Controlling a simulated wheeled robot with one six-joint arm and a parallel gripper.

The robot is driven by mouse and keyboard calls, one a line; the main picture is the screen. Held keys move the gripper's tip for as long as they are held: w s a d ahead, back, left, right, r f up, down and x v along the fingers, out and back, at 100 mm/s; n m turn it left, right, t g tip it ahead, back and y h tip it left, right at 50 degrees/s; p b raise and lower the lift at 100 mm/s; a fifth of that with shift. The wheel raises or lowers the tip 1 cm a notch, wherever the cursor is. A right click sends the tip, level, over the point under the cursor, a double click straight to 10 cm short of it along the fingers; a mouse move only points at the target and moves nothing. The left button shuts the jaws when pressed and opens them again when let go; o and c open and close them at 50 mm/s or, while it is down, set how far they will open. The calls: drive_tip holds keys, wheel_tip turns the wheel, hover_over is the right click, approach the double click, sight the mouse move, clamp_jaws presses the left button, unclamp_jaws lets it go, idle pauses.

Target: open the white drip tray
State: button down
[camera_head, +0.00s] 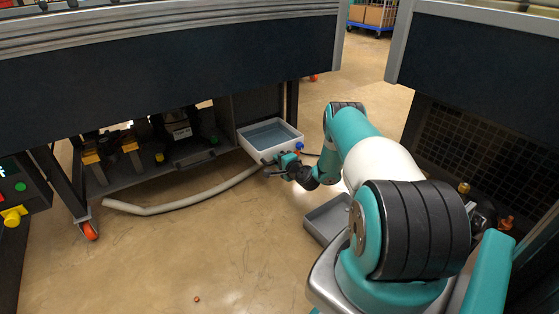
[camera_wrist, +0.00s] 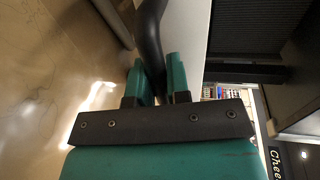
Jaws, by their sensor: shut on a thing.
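The white drip tray (camera_head: 243,139) is at the right end of the machine's low shelf, its near part jutting out from under the frame. It is open-topped, with a grey-blue inside. My gripper (camera_head: 270,165) is at the tray's near side. In the wrist view, the teal fingers (camera_wrist: 160,72) are shut on a dark curved handle (camera_wrist: 150,30), beside the tray's white wall (camera_wrist: 188,40). The handle's far end is out of view. In the head view the grip is too small to make out.
A grey hose (camera_head: 185,203) lies on the floor in front of the shelf. A grey open bin (camera_head: 327,220) stands beside my arm. An orange-wheeled caster (camera_head: 90,231) is at the left. The floor in front is mostly clear.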

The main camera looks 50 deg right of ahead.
drive_tip(key=shift+a, duration=0.2)
drive_tip(key=c, duration=1.1)
unclamp_jaws()
drive_tip(key=shift+d, duration=0.15)
drive_tip(key=p+v, duration=1.3)
drive_tip(key=v, duration=0.4)
drive_tip(key=shift+s, duration=0.2)
drive_tip(key=shift+r, duration=0.1)
